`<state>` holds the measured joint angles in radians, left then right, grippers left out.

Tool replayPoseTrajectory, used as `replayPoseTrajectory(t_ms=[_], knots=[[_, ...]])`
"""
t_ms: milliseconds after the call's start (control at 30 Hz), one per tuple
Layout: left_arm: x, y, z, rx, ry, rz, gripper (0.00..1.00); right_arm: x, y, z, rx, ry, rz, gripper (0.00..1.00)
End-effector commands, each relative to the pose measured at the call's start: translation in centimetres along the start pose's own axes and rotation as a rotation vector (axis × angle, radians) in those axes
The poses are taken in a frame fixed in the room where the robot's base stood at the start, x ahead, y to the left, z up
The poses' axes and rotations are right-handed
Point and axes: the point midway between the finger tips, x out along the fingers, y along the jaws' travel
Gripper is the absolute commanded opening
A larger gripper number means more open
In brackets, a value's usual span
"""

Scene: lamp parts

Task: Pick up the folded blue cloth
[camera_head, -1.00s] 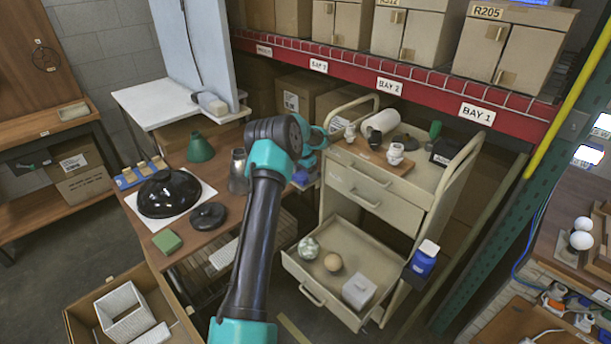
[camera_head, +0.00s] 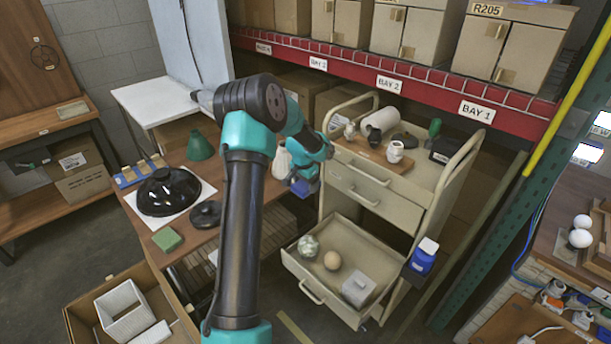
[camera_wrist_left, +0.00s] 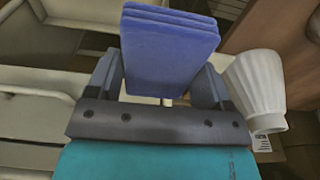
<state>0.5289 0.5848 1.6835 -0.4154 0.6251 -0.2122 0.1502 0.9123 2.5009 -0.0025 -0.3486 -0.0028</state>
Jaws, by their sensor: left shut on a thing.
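The folded blue cloth (camera_wrist_left: 168,50) is between the two fingers of my left gripper (camera_wrist_left: 158,84) in the left wrist view. Its stacked layers show at the top edge. My left gripper is shut on it. In the head view the cloth (camera_head: 303,187) shows as a small blue patch below my left gripper (camera_head: 305,178), beside the cart's left side. The fingertips are hard to make out there. My right gripper is in neither view.
A white ribbed shade (camera_wrist_left: 258,85) stands close to the right of the gripper in the wrist view. The beige cart (camera_head: 380,185), with its lower drawer (camera_head: 345,235) open, stands just right of the gripper. A black dome (camera_head: 168,192) sits on the brown table, left.

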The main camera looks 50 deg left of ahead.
Motion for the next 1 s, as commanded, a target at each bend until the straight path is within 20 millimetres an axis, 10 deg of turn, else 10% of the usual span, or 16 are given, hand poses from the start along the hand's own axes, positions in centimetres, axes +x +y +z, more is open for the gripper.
replayPoseTrajectory(t_ms=[867, 900, 1000], knots=[[-0.7, 3.0, 2.8, -0.001, 0.0, 0.0, 0.51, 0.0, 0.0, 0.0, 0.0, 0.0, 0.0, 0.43], [-0.7, 3.0, 2.8, -0.001, 0.0, 0.0, 0.71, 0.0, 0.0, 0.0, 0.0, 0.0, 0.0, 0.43], [-0.7, 3.0, 2.8, 0.0, 0.0, 0.0, 0.61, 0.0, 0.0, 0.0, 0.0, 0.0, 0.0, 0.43]])
